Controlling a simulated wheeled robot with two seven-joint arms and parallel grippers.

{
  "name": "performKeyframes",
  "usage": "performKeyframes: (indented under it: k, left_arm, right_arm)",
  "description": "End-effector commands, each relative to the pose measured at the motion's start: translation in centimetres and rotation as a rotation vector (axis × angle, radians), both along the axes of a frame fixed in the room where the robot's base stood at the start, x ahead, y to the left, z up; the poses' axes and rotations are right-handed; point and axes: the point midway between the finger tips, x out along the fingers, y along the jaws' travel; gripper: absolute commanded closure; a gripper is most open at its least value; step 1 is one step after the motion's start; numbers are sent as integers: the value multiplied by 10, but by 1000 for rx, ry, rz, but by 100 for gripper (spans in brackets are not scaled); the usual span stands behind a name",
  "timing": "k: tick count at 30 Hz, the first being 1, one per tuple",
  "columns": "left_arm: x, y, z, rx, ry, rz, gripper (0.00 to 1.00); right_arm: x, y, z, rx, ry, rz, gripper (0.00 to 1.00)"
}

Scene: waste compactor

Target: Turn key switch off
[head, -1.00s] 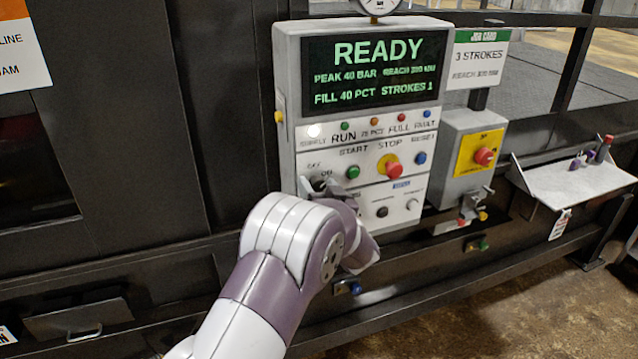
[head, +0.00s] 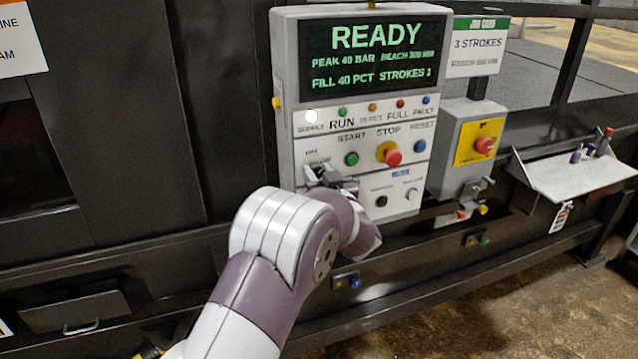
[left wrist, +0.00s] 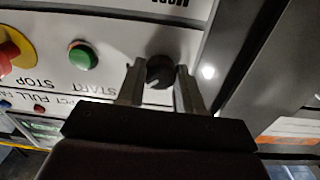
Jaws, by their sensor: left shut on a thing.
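The dark round key switch (left wrist: 160,70) with a pale line on its face shows in the left wrist view, between the two fingers of my left gripper (left wrist: 160,84). The fingers are shut on the knob's sides. In the head view my left gripper (head: 330,178) is at the switch on the lower left of the control panel (head: 284,110). My own gripper and arm hide most of the switch there, so its setting cannot be read. The display (head: 375,57) reads READY, and the supply lamp (head: 311,116) is lit white. My right gripper is not in view.
Close by are the green START button (head: 351,159), the red STOP button (head: 392,157) and the blue RESET button (head: 419,146). A grey box with a red button (head: 484,146) stands at right. A shelf (head: 575,182) holds small items farther right.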

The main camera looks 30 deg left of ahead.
Motion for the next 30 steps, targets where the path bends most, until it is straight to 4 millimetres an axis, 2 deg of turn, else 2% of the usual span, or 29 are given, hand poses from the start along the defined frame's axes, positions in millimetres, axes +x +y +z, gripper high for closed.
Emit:
performKeyframes:
  k: [1,15,21,30]
  left_arm:
    - [0,0,-7,-25,-33,1,95]
    - [1,0,-7,-312,-368,-1,95]
    - [1,0,-5,-414,-486,-3,95]
    - [1,0,-2,-515,-606,-3,95]
  right_arm:
    - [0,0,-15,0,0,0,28]
    - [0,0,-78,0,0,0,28]
    - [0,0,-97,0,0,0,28]
    - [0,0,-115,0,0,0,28]
